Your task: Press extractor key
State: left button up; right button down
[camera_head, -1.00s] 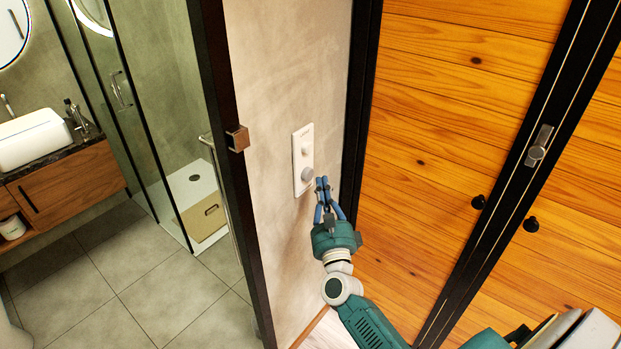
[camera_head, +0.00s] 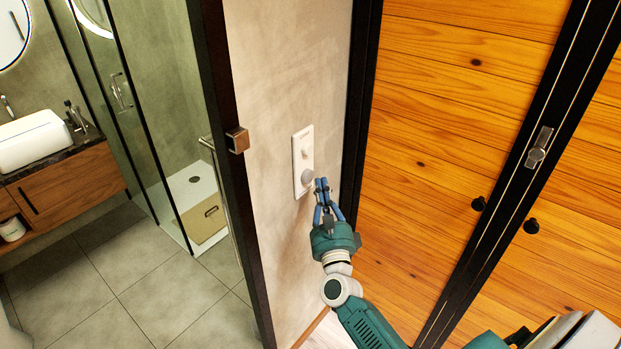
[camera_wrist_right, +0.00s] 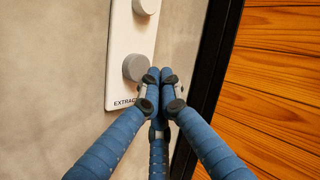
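A white wall panel (camera_head: 297,178) carries two round keys. The lower, larger grey key is the extractor key (camera_head: 307,177); in the right wrist view the grey key (camera_wrist_right: 136,67) sits above the partly hidden lettering "EXTRAC". The upper, paler key (camera_head: 305,152) also shows in the right wrist view (camera_wrist_right: 146,6). My right gripper (camera_head: 321,182) has its blue fingers closed together. In the right wrist view its fingertips (camera_wrist_right: 160,74) are just right of the grey key. I cannot tell whether they touch it. My left gripper is not in view.
A dark door frame (camera_head: 361,130) and wooden plank doors (camera_head: 455,110) stand close to the right of the panel. A dark post with a brown block (camera_head: 238,140) stands to the left. Bare wall surrounds the panel.

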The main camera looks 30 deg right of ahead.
jog(key=shift+w, duration=0.15)
dwell(0.3)
jog(key=shift+w+a, duration=0.15)
jog(key=shift+w, duration=0.15)
jog(key=shift+w+a+b, duration=0.25)
jog(key=shift+w+b, duration=0.25)
jog(key=shift+w, duration=0.05)
dwell(0.7)
jog(key=shift+s+d, duration=0.1)
jog(key=shift+s, duration=0.05)
jog(key=shift+s+d, duration=0.3)
jog(key=shift+s, duration=0.55)
jog(key=s, duration=0.1)
jog(key=s+d, duration=0.1)
jog(key=s, duration=0.1)
jog(key=s+d, duration=0.1)
jog(key=s, duration=0.1)
jog(key=shift+s+d+p, duration=0.15)
jog(key=shift+s+p, duration=0.1)
jog(key=shift+p, duration=0.05)
